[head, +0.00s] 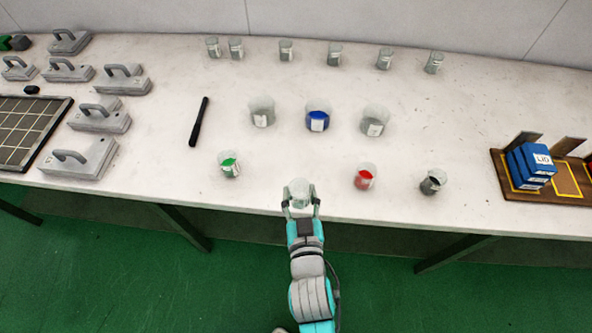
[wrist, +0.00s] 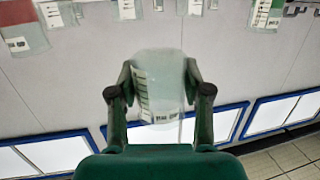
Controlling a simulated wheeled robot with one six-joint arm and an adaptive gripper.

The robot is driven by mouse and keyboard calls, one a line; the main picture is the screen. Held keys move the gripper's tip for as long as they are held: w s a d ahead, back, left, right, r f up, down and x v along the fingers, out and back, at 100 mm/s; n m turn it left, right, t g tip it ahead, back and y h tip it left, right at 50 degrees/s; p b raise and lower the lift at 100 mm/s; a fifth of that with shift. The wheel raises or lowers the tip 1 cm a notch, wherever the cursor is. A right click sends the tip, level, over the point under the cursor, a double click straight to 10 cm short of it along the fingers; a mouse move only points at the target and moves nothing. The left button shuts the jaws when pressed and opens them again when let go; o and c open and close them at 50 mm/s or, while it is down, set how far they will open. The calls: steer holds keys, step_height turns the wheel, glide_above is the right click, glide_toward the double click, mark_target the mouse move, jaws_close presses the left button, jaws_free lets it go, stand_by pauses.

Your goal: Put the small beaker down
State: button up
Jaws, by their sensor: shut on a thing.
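The small beaker (head: 299,187) is clear, with pale markings, and appears empty. My gripper (head: 301,202) is shut around it near the table's front edge. In the wrist view the small beaker (wrist: 158,88) sits between the two fingers of my gripper (wrist: 158,95), with a label low on its side. Whether its base touches the table (head: 270,160) cannot be told.
A green-filled beaker (head: 229,165) stands to the left; a red-filled one (head: 364,178) and a dark-filled one (head: 433,182) stand right. Behind are a blue-filled beaker (head: 317,121) and two larger clear ones. Bare table lies between green and red.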

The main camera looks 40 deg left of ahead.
mark_target(296, 176)
steer(key=w+a+f, duration=0.2)
steer(key=w+a, duration=0.1)
steer(key=w+a+f, duration=0.1)
steer(key=w, duration=0.1)
steer(key=shift+w+a+f, duration=0.2)
steer(key=shift+a+f, duration=0.15)
steer(key=shift+a, duration=0.05)
steer(key=shift+w+a+f, duration=0.9)
steer(key=shift+w+a, duration=0.1)
steer(key=shift+w, duration=0.05)
steer(key=shift+f, duration=0.1)
steer(key=shift+f, duration=0.15)
steer(key=o, duration=1.2)
